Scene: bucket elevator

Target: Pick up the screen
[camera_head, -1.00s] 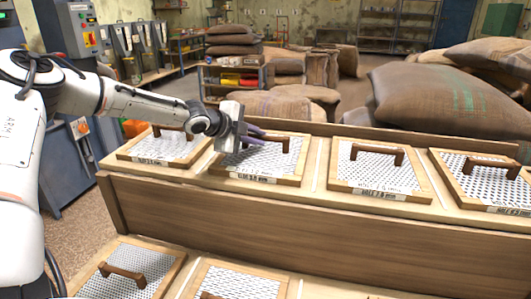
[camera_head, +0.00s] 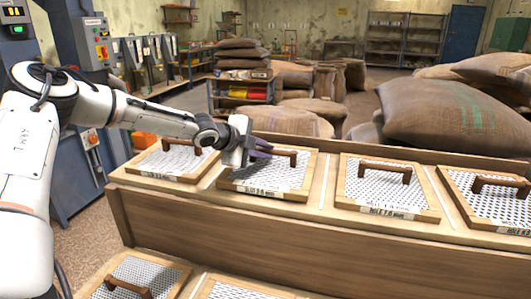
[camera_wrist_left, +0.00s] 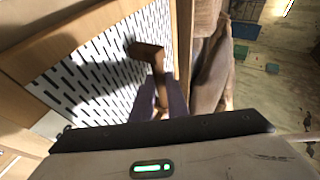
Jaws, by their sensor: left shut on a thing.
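Several wood-framed screens with wooden bar handles lie in a row on a sloping wooden rack. My left gripper (camera_head: 262,150) is at the second screen from the left (camera_head: 268,177), which has a slotted metal sheet and a printed label on its front edge. Its purple fingers are shut on that screen's brown handle (camera_head: 285,153). In the left wrist view, the fingers (camera_wrist_left: 160,97) close around the handle (camera_wrist_left: 148,52) above the slotted sheet (camera_wrist_left: 95,85). The screen appears to rest in its bay; I cannot see a gap under it. My right gripper is out of view.
Other screens lie beside it: one at left (camera_head: 165,160), one at right (camera_head: 385,188) and one at far right (camera_head: 497,207). More lie on a lower tier (camera_head: 140,272). Wooden dividers and a back board (camera_head: 340,146) border the bays. Sacks (camera_head: 450,115) lie behind.

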